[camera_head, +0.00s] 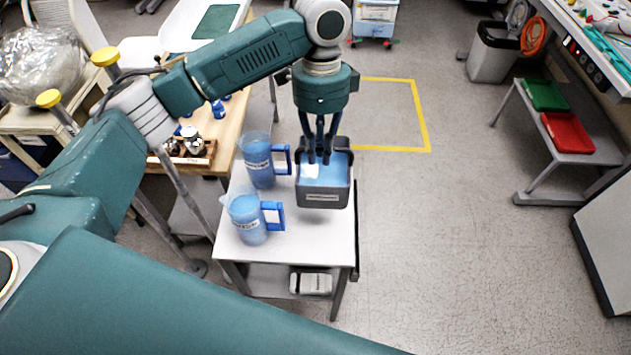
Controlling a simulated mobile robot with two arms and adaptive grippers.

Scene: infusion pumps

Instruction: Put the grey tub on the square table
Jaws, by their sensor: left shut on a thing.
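The grey tub (324,199) is upright, with blue inside and a label on its front. My left gripper (319,158) comes down from above and is shut on the tub; its fingertips reach into the tub and partly hide the inside. The tub is over the right part of a small white-topped table (290,254), which looks like the square table. I cannot tell whether the tub's base touches the top. My right gripper is not in view.
Two blue-filled jugs with blue handles, one at the back (260,165) and one in front (248,222), stand left of the tub. A wooden bench (232,125) adjoins behind left. The table's front right is bare. Open floor (440,230) lies to the right.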

